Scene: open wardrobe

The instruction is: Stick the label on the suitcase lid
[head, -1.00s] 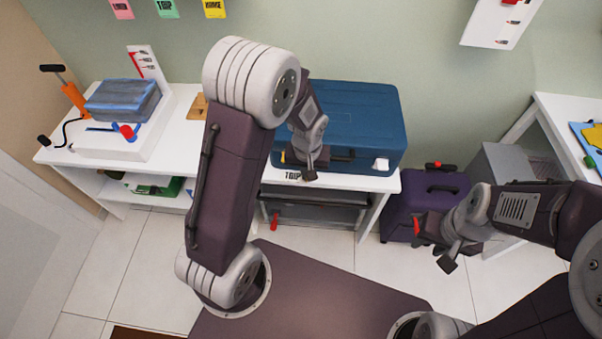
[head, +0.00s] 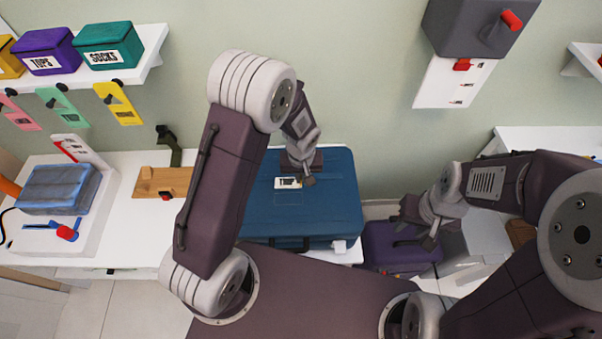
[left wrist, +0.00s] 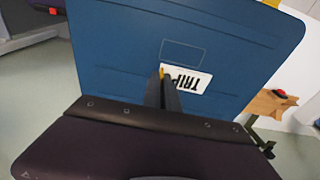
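The blue suitcase (head: 330,205) lies with its lid shut on the white table, and the lid also fills much of the left wrist view (left wrist: 120,50). A thin rectangular outline (left wrist: 182,52) marks the lid. My left gripper (head: 305,178) is over the lid, its fingers (left wrist: 165,92) closed on the white TRIP label (left wrist: 193,80). The label also shows in the head view (head: 287,183). It lies just beside the outline in the wrist picture; I cannot tell whether it touches the lid. My right gripper (head: 418,228) is open and empty, above the purple suitcase (head: 385,245).
A wooden board (head: 160,181) and a white tray with a folded blue item (head: 58,188) are left of the suitcase. A shelf (head: 150,50) with labelled boxes is at upper left. A grey box with a red handle (head: 478,25) is on the wall.

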